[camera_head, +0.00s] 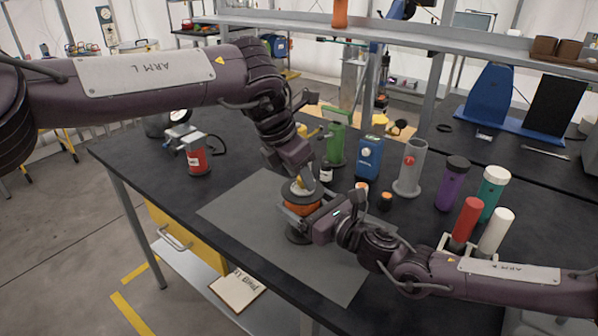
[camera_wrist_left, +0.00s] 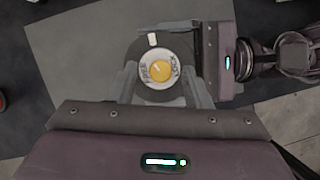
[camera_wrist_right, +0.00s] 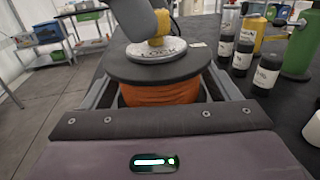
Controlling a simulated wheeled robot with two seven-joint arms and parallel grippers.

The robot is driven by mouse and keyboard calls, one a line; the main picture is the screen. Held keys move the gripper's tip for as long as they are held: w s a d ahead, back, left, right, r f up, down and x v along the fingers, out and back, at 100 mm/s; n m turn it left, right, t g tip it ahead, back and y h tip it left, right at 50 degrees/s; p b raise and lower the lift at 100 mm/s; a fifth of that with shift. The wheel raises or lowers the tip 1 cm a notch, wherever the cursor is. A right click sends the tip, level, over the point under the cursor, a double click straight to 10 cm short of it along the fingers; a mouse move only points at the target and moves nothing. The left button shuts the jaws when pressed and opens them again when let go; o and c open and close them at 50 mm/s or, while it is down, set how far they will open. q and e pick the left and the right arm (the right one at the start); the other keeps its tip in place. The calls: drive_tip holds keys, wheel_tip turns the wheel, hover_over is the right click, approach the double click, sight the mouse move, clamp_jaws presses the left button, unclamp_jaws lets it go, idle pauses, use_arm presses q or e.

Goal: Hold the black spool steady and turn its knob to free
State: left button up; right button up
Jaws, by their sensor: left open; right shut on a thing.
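The black spool (camera_head: 299,238) with an orange winding stands upright on the grey mat; its flange and winding (camera_wrist_right: 160,93) fill the middle of the right wrist view. My right gripper (camera_head: 297,208) is shut around the orange winding from the right side. The knob (camera_wrist_left: 158,70) is yellow, on a silver dial marked LOCK and FREE, on top of the spool. A white mark (camera_wrist_left: 153,40) sits on the flange beside the dial. My left gripper (camera_wrist_left: 160,88) points down over the spool top, its open fingers on either side of the dial. I cannot tell whether they touch the knob.
The grey mat (camera_head: 240,210) has free room left of the spool. Small dark bottles (camera_wrist_right: 243,55), a green cylinder (camera_head: 335,145), a blue device (camera_head: 368,158) and a grey tube (camera_head: 410,168) stand behind and right. A red canister (camera_head: 198,160) stands at the left.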

use_arm(q)
drive_tip(key=shift+c, duration=0.3)
clamp_jaws()
drive_tip(key=shift+n, duration=0.3)
drive_tip(key=n, duration=0.2)
drive_tip(key=n+t+y, duration=0.1)
drive_tip(key=n, duration=0.1)
drive_tip(key=shift+s+d, duration=0.15)
drive_tip(key=shift+d, duration=0.05)
drive_tip(key=n+y, duration=0.1)
drive_tip(key=n, duration=0.1)
drive_tip(key=n+t+y, duration=0.1)
drive_tip(key=n, duration=0.2)
drive_tip(key=shift+d, duration=0.15)
idle(0.9)
drive_tip(key=shift+o, duration=0.3)
unclamp_jaws()
